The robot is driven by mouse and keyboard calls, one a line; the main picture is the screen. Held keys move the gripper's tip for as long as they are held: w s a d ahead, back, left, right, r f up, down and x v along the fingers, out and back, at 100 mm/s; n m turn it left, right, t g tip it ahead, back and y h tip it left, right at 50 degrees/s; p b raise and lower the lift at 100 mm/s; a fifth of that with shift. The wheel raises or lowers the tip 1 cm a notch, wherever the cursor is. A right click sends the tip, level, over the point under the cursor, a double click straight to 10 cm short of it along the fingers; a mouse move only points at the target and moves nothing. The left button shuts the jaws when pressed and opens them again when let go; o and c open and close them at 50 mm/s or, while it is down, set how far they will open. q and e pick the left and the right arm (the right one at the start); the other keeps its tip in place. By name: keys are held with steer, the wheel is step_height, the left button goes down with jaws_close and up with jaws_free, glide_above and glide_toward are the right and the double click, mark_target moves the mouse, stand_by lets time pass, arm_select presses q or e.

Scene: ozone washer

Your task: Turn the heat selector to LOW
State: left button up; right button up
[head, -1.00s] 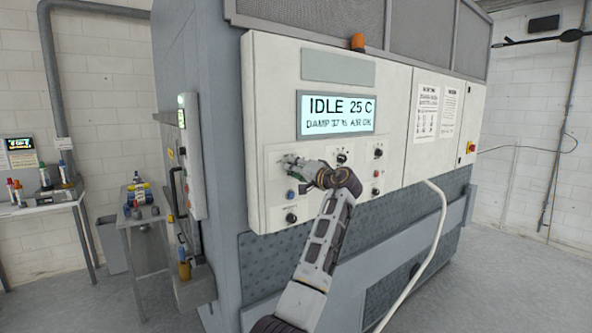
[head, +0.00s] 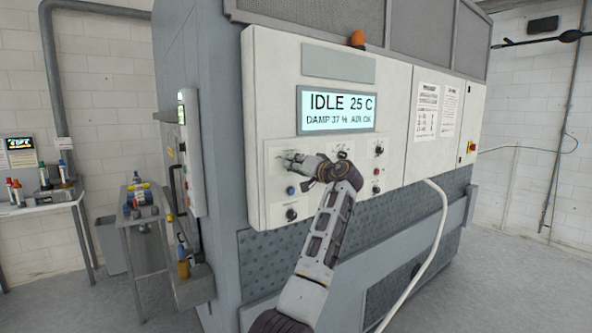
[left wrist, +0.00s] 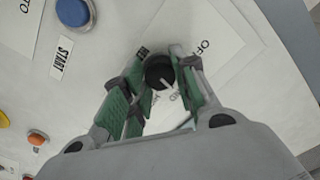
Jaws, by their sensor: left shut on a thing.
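The heat selector is a small round black knob (left wrist: 160,73) with a pale pointer line, on the white control panel (head: 262,75). In the left wrist view it sits between the green-padded fingers of my left gripper (left wrist: 163,66), which is shut on it. The pointer line runs toward the lower right of that picture. A label reading OFF lies to the right of the knob; other lettering near it is partly hidden by the fingers. In the head view my left gripper (head: 284,160) reaches the panel's left side and covers the knob. My right gripper is not in view.
A blue button (left wrist: 73,12) marked START sits close to the knob. Below the gripper in the head view is another black knob (head: 291,214). The display (head: 337,111) reads IDLE 25 C. A white hose (head: 436,225) hangs to the right of my arm.

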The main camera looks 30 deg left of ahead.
arm_select(q)
steer(key=shift+f+n+b, duration=0.1)
steer(key=shift+n+b, duration=2.05)
steer(key=shift+n, duration=0.55)
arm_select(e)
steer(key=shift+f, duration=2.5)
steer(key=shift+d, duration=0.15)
arm_select(q)
steer(key=o, duration=1.1)
steer(key=shift+c, duration=0.2)
steer(key=v, duration=1.2)
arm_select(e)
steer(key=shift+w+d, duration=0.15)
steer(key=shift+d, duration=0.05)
